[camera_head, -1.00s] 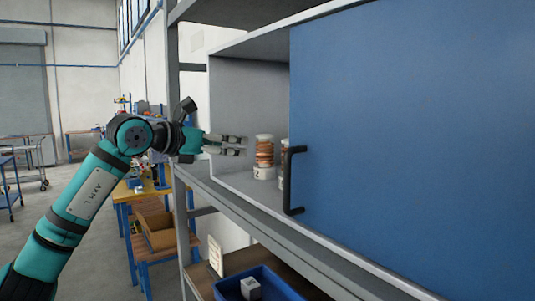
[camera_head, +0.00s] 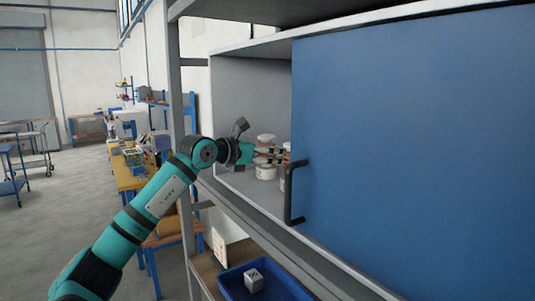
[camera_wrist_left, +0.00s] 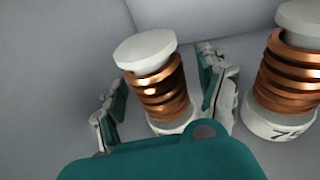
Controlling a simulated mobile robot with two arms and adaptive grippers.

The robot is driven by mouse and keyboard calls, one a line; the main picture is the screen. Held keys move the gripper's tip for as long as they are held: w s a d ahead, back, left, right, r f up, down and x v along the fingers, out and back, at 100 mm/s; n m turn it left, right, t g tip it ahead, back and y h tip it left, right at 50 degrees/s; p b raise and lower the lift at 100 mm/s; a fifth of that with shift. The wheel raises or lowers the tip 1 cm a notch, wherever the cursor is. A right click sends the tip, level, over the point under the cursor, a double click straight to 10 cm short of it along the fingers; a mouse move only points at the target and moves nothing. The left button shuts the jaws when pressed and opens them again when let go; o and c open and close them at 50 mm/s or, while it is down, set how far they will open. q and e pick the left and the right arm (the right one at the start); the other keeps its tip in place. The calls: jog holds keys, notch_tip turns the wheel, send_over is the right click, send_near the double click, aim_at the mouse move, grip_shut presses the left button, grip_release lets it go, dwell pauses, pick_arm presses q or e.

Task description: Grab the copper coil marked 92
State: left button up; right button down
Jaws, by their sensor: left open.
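A copper coil on a white spool (camera_head: 266,138) stands in the open left part of the cabinet. It also shows in the wrist view (camera_wrist_left: 157,90), upright between the two fingers of my left gripper (camera_head: 273,154). The fingers are open, one on each side, with small gaps visible. No number can be read on this coil now. A second copper coil (camera_wrist_left: 290,75) stands just right of the right finger, with a marking starting with 7 on its base. In the head view it is mostly hidden behind the door edge and handle. My right gripper is not in view.
A blue sliding door (camera_head: 415,150) with a black handle (camera_head: 289,195) covers the right of the cabinet, close to my left gripper. Below, a blue bin (camera_head: 236,286) holds a grey block (camera_head: 253,280). A shelf post (camera_head: 182,150) stands left.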

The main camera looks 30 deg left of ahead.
pick_arm(q)
jog(key=shift+s, duration=0.15)
jog(key=shift+c, duration=0.9)
grip_shut()
jog(key=shift+r, duration=0.15)
